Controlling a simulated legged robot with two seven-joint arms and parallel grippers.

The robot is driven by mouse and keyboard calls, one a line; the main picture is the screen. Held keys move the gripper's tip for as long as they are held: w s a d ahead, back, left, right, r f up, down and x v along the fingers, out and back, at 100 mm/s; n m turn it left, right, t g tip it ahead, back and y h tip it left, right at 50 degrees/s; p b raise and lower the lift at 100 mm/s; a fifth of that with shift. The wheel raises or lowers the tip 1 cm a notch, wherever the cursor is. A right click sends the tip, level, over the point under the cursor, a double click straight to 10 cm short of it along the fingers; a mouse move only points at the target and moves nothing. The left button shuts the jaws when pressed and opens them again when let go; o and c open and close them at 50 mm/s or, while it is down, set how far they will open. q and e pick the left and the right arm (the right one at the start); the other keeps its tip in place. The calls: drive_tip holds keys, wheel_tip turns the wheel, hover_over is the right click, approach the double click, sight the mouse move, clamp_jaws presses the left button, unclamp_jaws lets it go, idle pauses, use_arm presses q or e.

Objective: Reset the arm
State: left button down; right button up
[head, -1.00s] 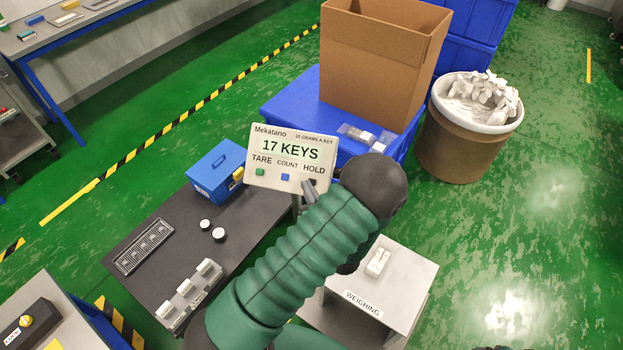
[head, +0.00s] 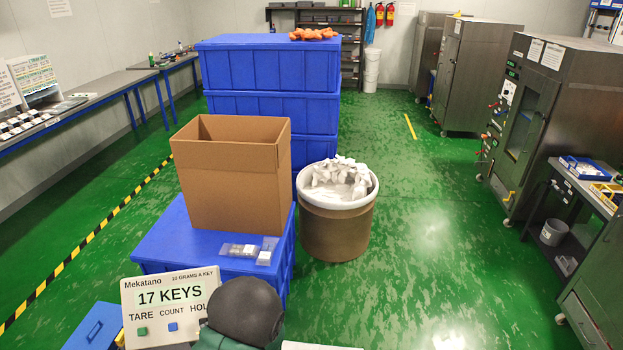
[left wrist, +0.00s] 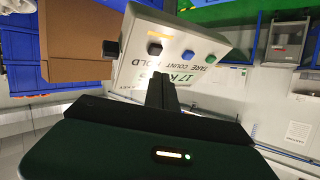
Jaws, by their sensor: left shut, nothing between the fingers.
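The weighing display (head: 172,302) stands at the lower left of the head view and reads 17 KEYS. Its green and blue buttons show there; my left arm (head: 245,312) covers its lower right corner. In the left wrist view the display (left wrist: 135,75) appears upside down, with black, blue and green buttons. My left gripper (left wrist: 161,92) is shut and empty, its fingers pointing toward the display near the black button. I cannot tell whether they touch it. My right gripper is in neither view.
A cardboard box (head: 232,185) and small clear packets (head: 238,250) sit on a blue crate (head: 160,243). A brown drum (head: 335,228) with white pieces stands beside it. Stacked blue crates (head: 270,68) rise behind. Green floor is open to the right.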

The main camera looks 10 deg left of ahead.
use_arm(q)
drive_tip(key=w+d+r+m+h, duration=0.15)
drive_tip(key=d+m+h, duration=0.35)
drive_tip(key=d+h, duration=0.7)
drive_tip(key=s+d+r+m+g, duration=0.1)
drive_tip(key=s+d+m+g, duration=0.1)
drive_tip(key=s, duration=0.4)
drive_tip(key=s+d+r+m+g, duration=0.2)
drive_tip(key=s+d+g, duration=0.1)
drive_tip(key=s, duration=0.4)
drive_tip(key=shift+s+r+m, duration=0.3)
drive_tip(key=shift+m, duration=0.1)
drive_tip(key=shift+d, duration=0.15)
